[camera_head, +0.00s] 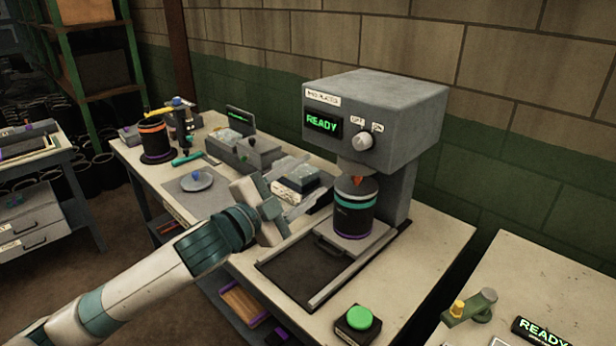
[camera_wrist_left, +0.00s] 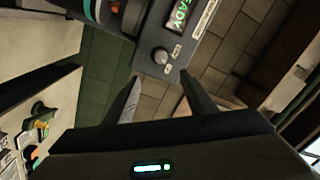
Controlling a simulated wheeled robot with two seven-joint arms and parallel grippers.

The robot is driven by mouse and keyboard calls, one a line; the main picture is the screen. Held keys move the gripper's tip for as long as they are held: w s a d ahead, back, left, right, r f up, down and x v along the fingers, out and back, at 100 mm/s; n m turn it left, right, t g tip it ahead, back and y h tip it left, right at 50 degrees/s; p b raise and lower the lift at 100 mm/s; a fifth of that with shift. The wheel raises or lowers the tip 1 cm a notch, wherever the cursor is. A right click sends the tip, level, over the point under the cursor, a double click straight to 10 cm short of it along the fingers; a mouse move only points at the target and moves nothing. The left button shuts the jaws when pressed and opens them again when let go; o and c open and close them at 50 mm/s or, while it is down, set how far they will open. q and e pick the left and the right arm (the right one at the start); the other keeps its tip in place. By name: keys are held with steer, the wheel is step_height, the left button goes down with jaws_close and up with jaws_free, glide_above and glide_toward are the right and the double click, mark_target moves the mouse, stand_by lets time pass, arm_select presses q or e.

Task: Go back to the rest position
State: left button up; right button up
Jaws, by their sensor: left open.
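My left gripper (camera_head: 314,180) is open and empty above the workbench. It is to the left of a grey press machine, apart from it. In the left wrist view its two fingers (camera_wrist_left: 159,78) stand apart with nothing between them, and the machine's control panel shows beyond. The grey press (camera_head: 400,110) has a lit green READY display (camera_head: 323,123) and a knob (camera_head: 364,139). A dark sleeve with a teal band (camera_head: 352,212) stands upright on the plate under the press head. My right gripper is in neither view.
The workbench has a dark recess with rails (camera_head: 300,280) and a green button (camera_head: 359,317) at the front. A dark cylinder with orange bands (camera_head: 154,140), a grey disc (camera_head: 197,180) and a grey box (camera_head: 245,152) are farther back. Another table is at the right.

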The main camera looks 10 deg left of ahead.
arm_select(q)
steer(key=s+a+f+n+g+y, duration=0.25)
steer(key=s+f+n, duration=0.2)
steer(key=f, duration=0.55)
steer(key=s+a+f+n+g+y, duration=0.1)
steer(key=s+a+f+n+y, duration=0.15)
steer(key=s+f, duration=0.5)
steer(key=s+a+f+n+g+y, duration=0.1)
steer(key=s+f+n+y, duration=0.25)
steer(key=f, duration=0.85)
steer(key=s+a+f+n+g+y, duration=0.1)
steer(key=s+a+f+n+g, duration=0.15)
steer(key=s+f, duration=0.4)
steer(key=s+a+f+n+g, duration=0.2)
steer(key=s+f+g, duration=0.1)
steer(key=s, duration=0.7)
steer(key=s+a+f+n+g+y, duration=0.15)
steer(key=s+f, duration=0.25)
steer(key=s, duration=0.5)
step_height(320, 180, down, 28)
steer(key=g, duration=0.2)
steer(key=s+a+f, duration=0.2)
steer(key=s+f, duration=0.7)
steer(key=s+a+f+g, duration=0.1)
steer(key=s+a+f, duration=0.1)
steer(key=s+f, duration=0.7)
steer(key=shift+s, duration=0.4)
